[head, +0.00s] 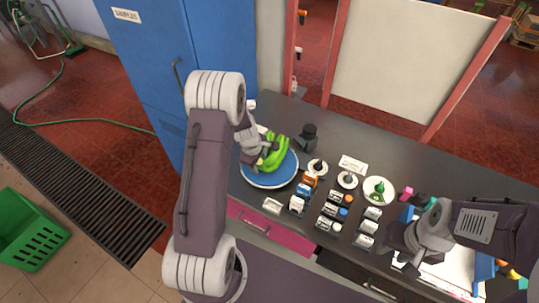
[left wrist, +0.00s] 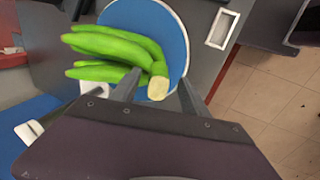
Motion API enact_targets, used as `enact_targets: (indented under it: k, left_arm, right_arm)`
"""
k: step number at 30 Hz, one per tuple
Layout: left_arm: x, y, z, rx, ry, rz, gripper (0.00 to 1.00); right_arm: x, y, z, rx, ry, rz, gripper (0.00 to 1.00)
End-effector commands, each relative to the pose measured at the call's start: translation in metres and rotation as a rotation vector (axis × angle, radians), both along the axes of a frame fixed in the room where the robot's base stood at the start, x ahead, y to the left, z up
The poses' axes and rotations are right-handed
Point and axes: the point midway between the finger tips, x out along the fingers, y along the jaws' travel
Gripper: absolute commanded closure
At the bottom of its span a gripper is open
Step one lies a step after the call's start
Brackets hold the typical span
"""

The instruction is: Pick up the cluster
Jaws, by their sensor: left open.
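The cluster (head: 276,155) is a bunch of several green bananas lying on a round blue plate (head: 270,182) with a pale rim, on the dark counter. In the left wrist view the cluster (left wrist: 120,50) points left, and its pale cut stem end sits between my left gripper's fingers. My left gripper (head: 262,160) is open at the cluster; its fingers (left wrist: 158,90) are on either side of the stem. I cannot tell whether they touch it. My right gripper (head: 401,262) is over the right part of the counter, away from the cluster; its fingertips are too small to read.
Several small bottles and boxes (head: 335,210) stand in rows right of the plate. A white dish (head: 379,190) with a green item lies further right. A dark object (head: 308,135) stands behind the plate. A green basket (head: 30,230) is on the floor at left.

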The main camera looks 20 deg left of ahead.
Motion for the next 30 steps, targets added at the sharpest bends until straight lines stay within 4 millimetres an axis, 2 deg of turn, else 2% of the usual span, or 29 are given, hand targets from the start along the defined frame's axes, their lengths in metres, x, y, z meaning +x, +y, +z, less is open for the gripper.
enact_targets:
  k: [2, 8, 14, 25, 30]
  left_arm:
    - [0.002, 0.0, -0.006, 0.0, 0.001, 0.0, 0.47]
    - [0.002, 0.0, -0.006, 0.001, -0.001, -0.001, 0.47]
    - [0.002, 0.0, -0.006, 0.0, 0.0, -0.001, 0.99]
    - [0.003, 0.0, -0.003, 0.002, -0.004, 0.001, 1.0]
    - [0.004, 0.0, 0.01, 0.002, -0.006, 0.0, 1.0]
  right_arm:
    - [0.0, 0.0, -0.001, 0.0, 0.0, 0.0, 0.64]
    - [0.0, 0.0, -0.001, 0.0, 0.0, 0.0, 0.64]
    - [0.0, 0.0, -0.001, 0.0, 0.0, 0.0, 0.64]
    - [0.0, 0.0, 0.0, 0.0, 0.0, 0.0, 0.64]
    - [0.0, 0.0, 0.003, 0.0, 0.0, 0.0, 0.64]
